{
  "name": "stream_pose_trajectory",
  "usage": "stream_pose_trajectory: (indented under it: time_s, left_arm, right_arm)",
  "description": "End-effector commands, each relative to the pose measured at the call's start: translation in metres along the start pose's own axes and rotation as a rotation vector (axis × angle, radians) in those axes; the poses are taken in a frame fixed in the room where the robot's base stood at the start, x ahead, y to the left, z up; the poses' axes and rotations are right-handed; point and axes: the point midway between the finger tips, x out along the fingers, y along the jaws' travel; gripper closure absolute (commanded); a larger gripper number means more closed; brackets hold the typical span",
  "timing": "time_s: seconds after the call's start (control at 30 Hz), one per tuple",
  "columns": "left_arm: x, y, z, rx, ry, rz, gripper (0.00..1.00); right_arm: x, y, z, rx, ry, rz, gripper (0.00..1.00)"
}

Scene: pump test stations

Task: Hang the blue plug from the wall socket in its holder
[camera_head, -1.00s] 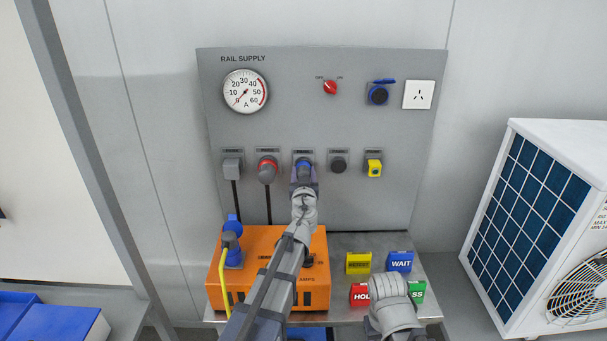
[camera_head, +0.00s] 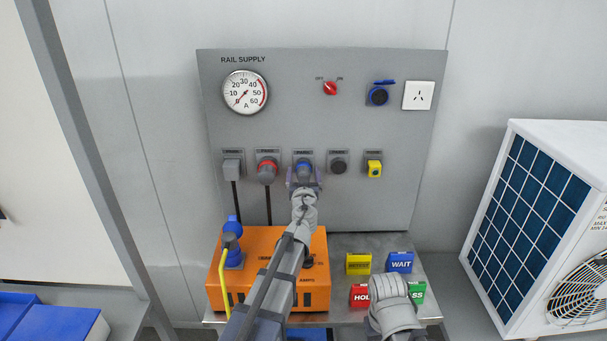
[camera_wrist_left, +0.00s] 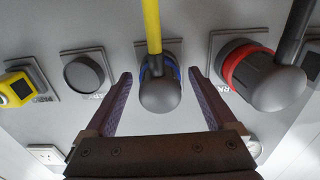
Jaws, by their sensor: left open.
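The blue plug (camera_head: 304,166) sits in the middle holder of the lower row on the grey panel. In the left wrist view the plug (camera_wrist_left: 160,95) has a dark grey body, a blue ring and a yellow cable, and its front is against the holder plate (camera_wrist_left: 172,48). My left gripper (camera_head: 304,177) is open, with one finger on each side of the plug; gaps show in the wrist view (camera_wrist_left: 160,78). The blue wall socket (camera_head: 378,96) at the upper right has its lid up and is empty. My right gripper is not visible.
A red-ringed plug (camera_head: 267,170) and a grey plug (camera_head: 233,167) hang to the left. An orange box (camera_head: 313,243) and coloured blocks (camera_head: 400,261) stand on the shelf below.

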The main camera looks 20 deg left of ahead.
Motion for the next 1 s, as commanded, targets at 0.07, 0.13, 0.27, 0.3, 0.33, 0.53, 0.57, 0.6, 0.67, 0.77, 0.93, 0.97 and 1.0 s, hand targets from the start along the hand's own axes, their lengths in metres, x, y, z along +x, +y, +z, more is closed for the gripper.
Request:
stream_pose_trajectory:
  time_s: [0.07,0.13,0.27,0.3,0.33,0.53,0.57,0.6,0.67,0.77,0.93,0.97,1.0]
  left_arm:
    - [0.0,0.0,0.0,0.0,0.0,0.0,0.1]
    - [-0.001,0.0,0.0,0.0,0.0,0.0,0.1]
    - [-0.009,0.0,0.0,0.0,0.0,0.0,0.1]
    - [-0.013,0.0,0.0,0.0,0.0,0.001,0.1]
    - [-0.016,0.0,0.0,0.0,0.0,0.001,0.1]
    - [-0.048,-0.001,0.0,0.0,0.0,0.002,0.1]
    - [-0.053,-0.001,0.0,0.0,0.0,0.001,0.1]
    - [-0.06,-0.001,0.0,0.0,0.0,0.001,0.1]
    - [-0.069,-0.001,0.0,0.0,0.0,0.001,0.1]
    - [-0.078,0.0,0.0,0.0,0.0,0.001,0.1]
    - [-0.079,0.0,0.0,0.0,0.0,0.0,0.1]
    - [-0.078,0.0,0.0,0.0,0.0,0.0,0.1]
    - [-0.078,0.0,0.0,0.0,0.0,0.0,0.1]
  right_arm:
    - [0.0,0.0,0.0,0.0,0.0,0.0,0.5]
    - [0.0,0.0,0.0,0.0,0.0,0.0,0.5]
    - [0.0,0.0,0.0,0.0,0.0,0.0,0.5]
    - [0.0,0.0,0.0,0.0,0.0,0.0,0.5]
    - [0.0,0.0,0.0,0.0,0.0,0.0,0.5]
    - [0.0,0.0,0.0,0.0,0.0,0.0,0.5]
    - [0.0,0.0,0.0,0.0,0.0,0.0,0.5]
    - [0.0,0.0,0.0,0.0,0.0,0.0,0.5]
    - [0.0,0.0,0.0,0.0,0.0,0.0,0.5]
    - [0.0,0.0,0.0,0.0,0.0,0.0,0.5]
    - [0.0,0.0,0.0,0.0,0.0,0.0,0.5]
    - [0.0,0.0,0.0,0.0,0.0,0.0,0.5]
    - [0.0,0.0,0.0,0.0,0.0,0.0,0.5]
